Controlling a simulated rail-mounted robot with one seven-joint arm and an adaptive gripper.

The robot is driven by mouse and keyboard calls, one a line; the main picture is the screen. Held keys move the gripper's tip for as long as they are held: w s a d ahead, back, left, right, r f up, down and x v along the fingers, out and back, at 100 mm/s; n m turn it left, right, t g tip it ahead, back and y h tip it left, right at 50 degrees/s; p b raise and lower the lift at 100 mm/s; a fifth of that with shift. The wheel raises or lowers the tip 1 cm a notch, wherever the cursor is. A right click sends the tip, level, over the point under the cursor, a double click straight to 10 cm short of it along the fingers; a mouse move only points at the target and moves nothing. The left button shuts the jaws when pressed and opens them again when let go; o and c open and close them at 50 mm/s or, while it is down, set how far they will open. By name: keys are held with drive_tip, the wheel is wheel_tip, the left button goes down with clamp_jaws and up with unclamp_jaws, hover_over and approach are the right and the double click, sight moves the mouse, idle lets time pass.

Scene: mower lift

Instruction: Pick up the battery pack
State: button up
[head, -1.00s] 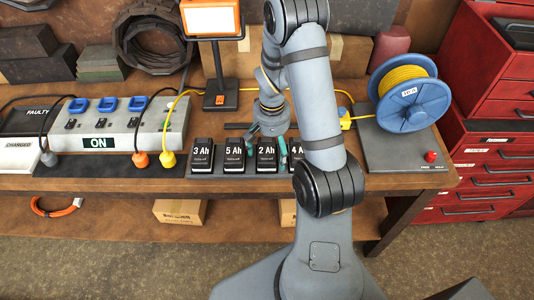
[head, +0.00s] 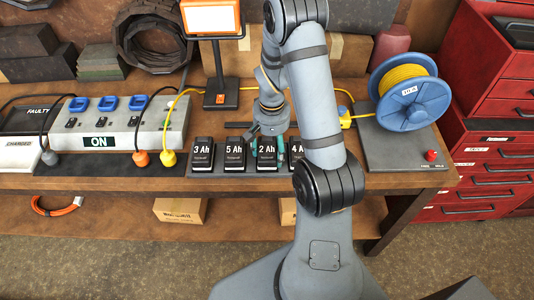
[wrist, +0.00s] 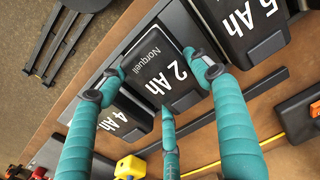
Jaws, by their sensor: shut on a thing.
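Several black battery packs stand in a row on the bench, marked 3 Ah (head: 202,155), 5 Ah (head: 234,155), 2 Ah (head: 266,156) and 4 Ah (head: 297,146). The 4 Ah pack is partly hidden by my arm. My gripper (wrist: 160,86) has three teal fingers and is shut on the 2 Ah pack (wrist: 163,62), with fingers on opposite sides of it. The pack is still in the row, with no clear lift. The 4 Ah pack (wrist: 122,122) and the 5 Ah pack (wrist: 243,25) lie close beside the fingers in the wrist view.
A charger strip (head: 120,125) with an ON label stands left of the packs, with cables and plugs. Trays marked FAULTY (head: 38,118) and CHARGED (head: 20,152) are at the far left. A lamp (head: 219,98) stands behind; a blue cable reel (head: 412,98) is to the right.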

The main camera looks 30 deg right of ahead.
drive_tip(key=c, duration=0.6)
